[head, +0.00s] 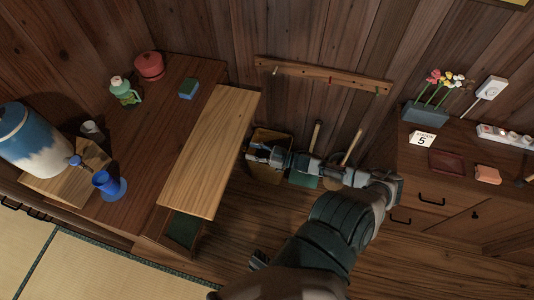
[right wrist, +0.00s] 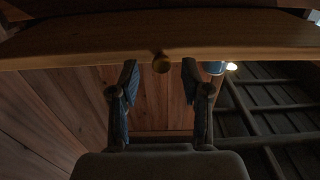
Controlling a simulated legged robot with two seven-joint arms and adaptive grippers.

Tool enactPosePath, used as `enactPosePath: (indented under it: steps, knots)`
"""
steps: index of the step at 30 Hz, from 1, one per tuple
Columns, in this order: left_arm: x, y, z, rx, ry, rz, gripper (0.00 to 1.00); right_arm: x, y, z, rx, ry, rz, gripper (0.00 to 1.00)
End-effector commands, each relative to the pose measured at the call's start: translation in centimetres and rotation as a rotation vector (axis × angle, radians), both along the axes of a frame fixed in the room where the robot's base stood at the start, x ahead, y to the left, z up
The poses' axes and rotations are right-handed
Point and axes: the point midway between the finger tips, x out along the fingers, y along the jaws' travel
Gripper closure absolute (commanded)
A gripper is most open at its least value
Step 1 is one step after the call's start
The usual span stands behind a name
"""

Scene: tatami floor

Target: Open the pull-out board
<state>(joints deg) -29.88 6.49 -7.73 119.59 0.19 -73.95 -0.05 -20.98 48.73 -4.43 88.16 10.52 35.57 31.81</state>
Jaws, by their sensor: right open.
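The pull-out board (head: 212,150) is a light wooden slab at the right side of the dark counter (head: 150,165). It juts out past the counter's edge. In the right wrist view the board (right wrist: 80,46) spans the top, with a small round knob (right wrist: 161,63) on its front edge. My right gripper (head: 255,153) is at the board's right side in the head view. In the right wrist view my right gripper (right wrist: 159,75) is open, its fingers on either side of the knob, with gaps. Whether a finger touches the board is unclear. My left gripper is not in view.
A bin (head: 268,172) stands beneath my right gripper. A cabinet (head: 440,190) stands at right.

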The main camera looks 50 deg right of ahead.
Motion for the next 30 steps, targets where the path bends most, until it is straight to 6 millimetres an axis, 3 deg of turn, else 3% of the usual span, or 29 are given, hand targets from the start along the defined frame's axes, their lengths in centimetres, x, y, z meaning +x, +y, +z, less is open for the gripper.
enactPosePath:
  steps: [6, 12, 18, 30]
  knots:
    - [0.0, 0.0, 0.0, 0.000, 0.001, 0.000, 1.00, -4.8, -2.0, -0.3, 0.003, 0.007, -0.001, 0.53]
    - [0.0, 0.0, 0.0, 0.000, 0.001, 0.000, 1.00, -7.7, -3.4, -0.3, 0.002, 0.005, -0.001, 0.53]
    - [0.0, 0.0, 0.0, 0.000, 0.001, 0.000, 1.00, -8.7, -3.8, -0.2, 0.002, 0.002, -0.001, 0.53]
    - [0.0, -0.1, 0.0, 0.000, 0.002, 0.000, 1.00, -8.7, -3.8, -0.2, 0.002, 0.002, -0.001, 0.53]
